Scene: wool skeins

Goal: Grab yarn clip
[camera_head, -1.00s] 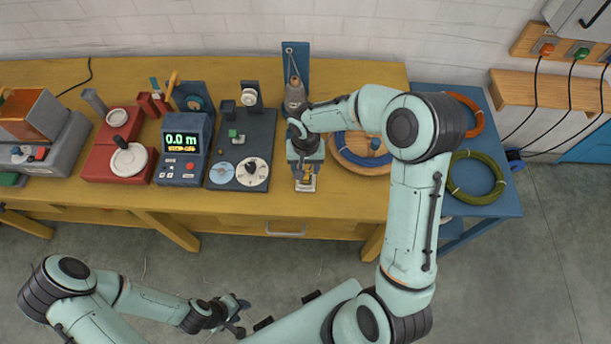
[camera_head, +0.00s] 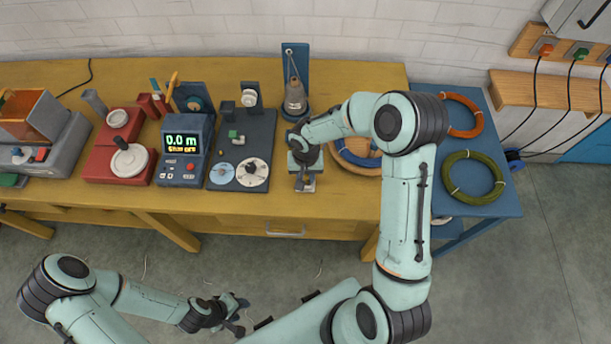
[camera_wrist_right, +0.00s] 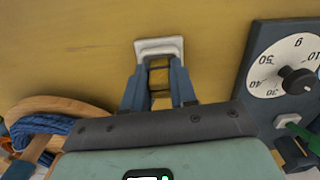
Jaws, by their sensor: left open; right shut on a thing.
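The yarn clip appears to be the small pale, squarish piece (camera_wrist_right: 160,46) at the fingertips in the right wrist view. It also shows near the front edge of the bench in the head view (camera_head: 306,187). My right gripper (camera_wrist_right: 159,72) points down over the bench and is shut on this piece, with its two fingers on either side. A dark ladder-like part shows between the fingers. In the head view my right wrist covers much of the grip. My left gripper (camera_head: 236,316) is open and empty, low in front of the bench and away from it.
A grey plate with dials (camera_head: 243,150), a meter reading 0.0 m (camera_head: 184,150) and a red device (camera_head: 120,165) stand left of my right gripper. A blue-based stand (camera_head: 294,80) is behind it. A wooden ring with blue yarn (camera_head: 357,160) lies right. A blue side table (camera_head: 500,205) holds coils.

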